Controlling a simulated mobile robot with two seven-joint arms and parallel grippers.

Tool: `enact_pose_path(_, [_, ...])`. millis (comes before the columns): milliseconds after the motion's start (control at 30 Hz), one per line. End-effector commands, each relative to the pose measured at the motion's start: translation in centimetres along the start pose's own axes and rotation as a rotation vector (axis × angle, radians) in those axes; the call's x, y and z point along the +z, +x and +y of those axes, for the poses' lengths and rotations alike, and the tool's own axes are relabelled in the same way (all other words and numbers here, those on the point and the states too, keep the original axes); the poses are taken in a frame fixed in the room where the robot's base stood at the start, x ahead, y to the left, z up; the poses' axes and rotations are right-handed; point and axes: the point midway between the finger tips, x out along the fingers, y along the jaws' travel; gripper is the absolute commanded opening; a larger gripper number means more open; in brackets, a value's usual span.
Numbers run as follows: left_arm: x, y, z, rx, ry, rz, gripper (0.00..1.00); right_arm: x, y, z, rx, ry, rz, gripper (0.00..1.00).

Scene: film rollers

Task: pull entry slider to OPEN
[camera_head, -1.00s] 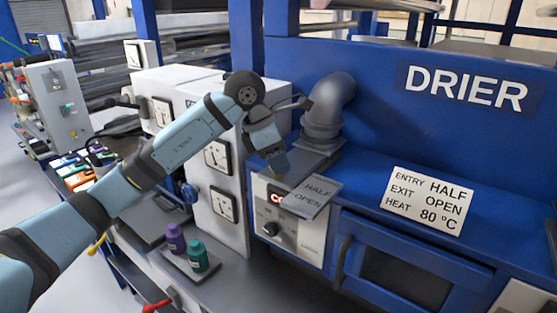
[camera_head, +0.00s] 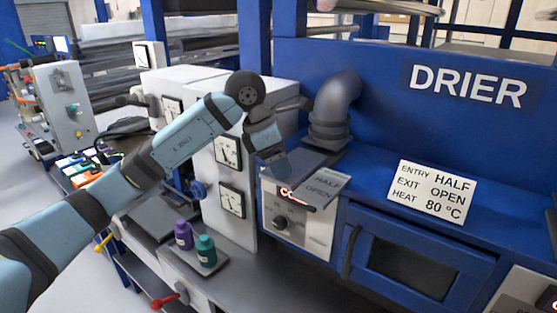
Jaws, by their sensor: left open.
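The blue drier (camera_head: 400,130) fills the right side. A grey plate marked HALF and OPEN (camera_head: 322,190) lies at its top left edge, below the grey elbow duct (camera_head: 335,105). A flat grey piece (camera_head: 303,158) lies at the duct's foot; I cannot tell for sure whether it is the entry slider. My left gripper (camera_head: 279,170) is open, pointing down just left of the marked plate, above the white control panel. Its fingertips are hard to make out, and I cannot tell whether they touch anything. My right gripper is not in view.
A white card (camera_head: 431,192) reads ENTRY HALF, EXIT OPEN, HEAT 80 °C. White gauge boxes (camera_head: 232,205) stand behind my left arm.

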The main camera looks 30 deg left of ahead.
Motion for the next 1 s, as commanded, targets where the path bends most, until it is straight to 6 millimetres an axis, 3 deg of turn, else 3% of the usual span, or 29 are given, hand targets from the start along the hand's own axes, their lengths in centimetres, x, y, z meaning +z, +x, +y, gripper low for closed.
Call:
enact_pose_path(167, [0.0,-1.4,0.1,0.005,-0.001,-0.002,0.65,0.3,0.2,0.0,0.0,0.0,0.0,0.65])
enact_pose_path(500, [-0.1,-8.9,0.0,0.005,0.0,-0.003,0.65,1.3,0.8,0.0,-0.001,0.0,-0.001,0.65])
enact_pose_path(700, [-0.1,-12.3,-0.1,0.002,0.0,-0.002,0.65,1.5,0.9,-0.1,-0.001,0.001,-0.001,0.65])
enact_pose_path(1000, [-0.1,-13.9,-0.1,0.0,-0.001,0.0,0.65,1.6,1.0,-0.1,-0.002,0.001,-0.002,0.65])
